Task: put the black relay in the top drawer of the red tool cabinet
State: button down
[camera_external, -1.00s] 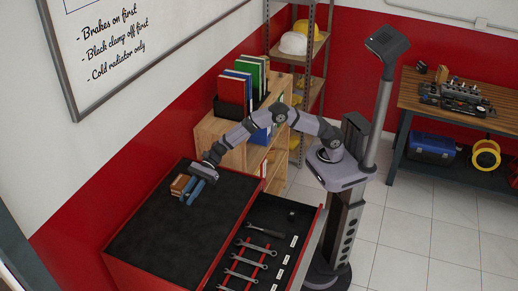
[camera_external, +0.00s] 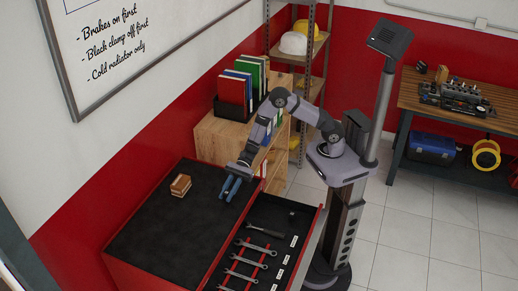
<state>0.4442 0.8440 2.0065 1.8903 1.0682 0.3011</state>
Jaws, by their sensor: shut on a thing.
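My gripper (camera_external: 230,189), with blue fingers, is over the black top of the red tool cabinet (camera_external: 150,270), close to its right edge. It is shut on a small dark thing, taken as the black relay, which is hard to make out against the black mat. The top drawer (camera_external: 262,240) is pulled open to the right of the cabinet top, below and right of my gripper. Several wrenches, a dark-handled tool and a small dark round piece (camera_external: 291,213) lie in it.
A small brown stack (camera_external: 180,186) stands on the cabinet top, left of my gripper. A wooden shelf (camera_external: 215,140) with binders stands behind the cabinet. The far end of the drawer has some bare room. A workbench (camera_external: 455,110) is at the far right.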

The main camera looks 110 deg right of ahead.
jog(key=shift+m+h, duration=0.5)
jog(key=s, duration=0.5)
jog(key=s+p, duration=0.1)
jog(key=s, duration=0.1)
jog(key=shift+s+a+r, duration=0.1)
jog(key=shift+s+r, duration=0.15)
jog(key=shift+s, duration=0.15)
jog(key=s+a+n+g+y+p, duration=0.1)
jog(key=s+a+n+y+p, duration=0.15)
jog(key=s+a, duration=0.65)
jog(key=shift+h, duration=0.35)
jog(key=f+b, duration=0.1)
jog(key=f, duration=0.1)
jog(key=f+b, duration=0.1)
jog(key=f, duration=0.1)
jog(key=s+d+f+b, duration=0.1)
jog(key=shift+f, duration=0.5)
jog(key=shift+f, duration=1.8)
jog(key=shift+f, duration=0.15)
